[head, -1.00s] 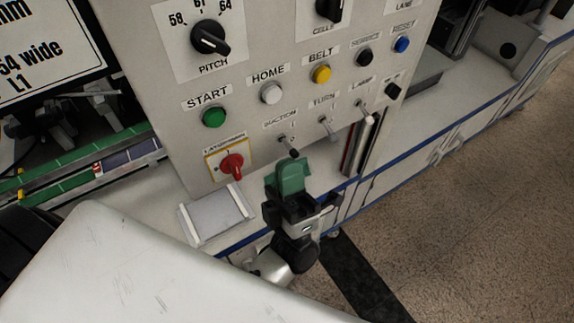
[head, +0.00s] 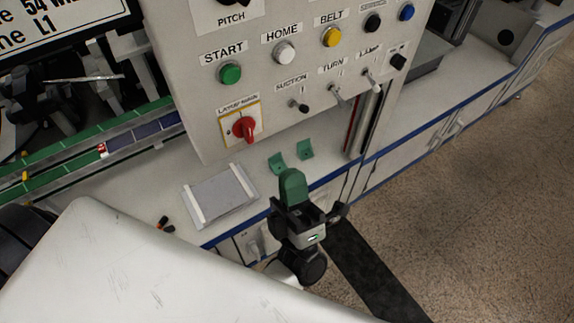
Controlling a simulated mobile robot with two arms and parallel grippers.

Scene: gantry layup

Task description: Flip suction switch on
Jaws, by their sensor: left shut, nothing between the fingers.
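The suction switch (head: 300,106) is a small dark-tipped toggle under the SUCTION label, on the lower part of the light grey control panel (head: 185,60). Its lever points out and down to the right in the picture. My left gripper (head: 291,183) has green fingertips that are shut together with nothing between them. It is below the switch in the picture, clear of it and touching nothing that I can see. My right gripper is not in view.
The turn switch (head: 336,93) and lamp switch (head: 372,82) sit right of the suction switch. A red rotary knob (head: 243,127) is to its left.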

